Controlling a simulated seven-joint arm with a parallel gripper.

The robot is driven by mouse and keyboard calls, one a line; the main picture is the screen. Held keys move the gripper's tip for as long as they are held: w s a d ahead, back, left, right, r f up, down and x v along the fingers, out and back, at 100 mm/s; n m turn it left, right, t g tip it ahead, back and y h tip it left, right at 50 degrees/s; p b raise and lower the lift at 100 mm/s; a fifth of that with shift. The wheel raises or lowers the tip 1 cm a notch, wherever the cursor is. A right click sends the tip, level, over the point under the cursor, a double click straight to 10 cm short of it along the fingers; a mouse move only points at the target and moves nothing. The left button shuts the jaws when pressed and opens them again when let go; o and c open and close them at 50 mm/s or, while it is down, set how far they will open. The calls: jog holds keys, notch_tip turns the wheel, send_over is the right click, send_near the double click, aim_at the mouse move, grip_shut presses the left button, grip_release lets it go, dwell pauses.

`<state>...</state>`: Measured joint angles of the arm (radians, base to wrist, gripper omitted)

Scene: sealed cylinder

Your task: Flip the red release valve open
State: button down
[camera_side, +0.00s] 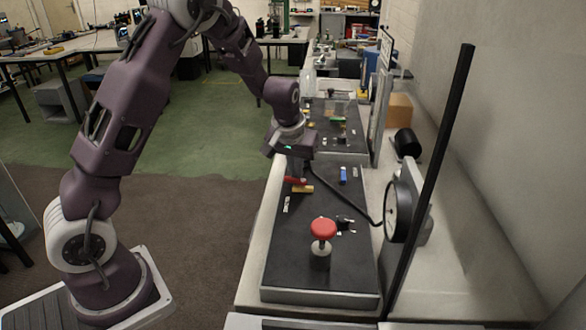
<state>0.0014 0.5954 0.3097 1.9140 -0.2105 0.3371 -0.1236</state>
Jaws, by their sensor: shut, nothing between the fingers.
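A small red lever-like piece (295,180), which looks like the red release valve, lies beside a brass-coloured piece (303,189) on the dark panel (285,255). My gripper (296,170) points down just above the red piece, its fingers shut and empty. Whether the fingertips touch the red piece is too small to tell. A larger red mushroom-shaped knob (322,228) stands upright on a pale base nearer the panel's front edge.
A small blue piece (343,175) sits right of my gripper. A black hose (350,210) runs to a round gauge (398,211) at the right. A tall black post (430,185) leans in front of the wall. The panel's front left is clear.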

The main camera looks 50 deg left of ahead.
jog(key=shift+d, duration=0.15)
jog(key=w+a, duration=0.2)
jog(key=w, duration=0.1)
jog(key=shift+w+a, duration=0.1)
jog(key=shift+w, duration=0.2)
jog(key=v, duration=1)
jog(key=shift+s, duration=0.1)
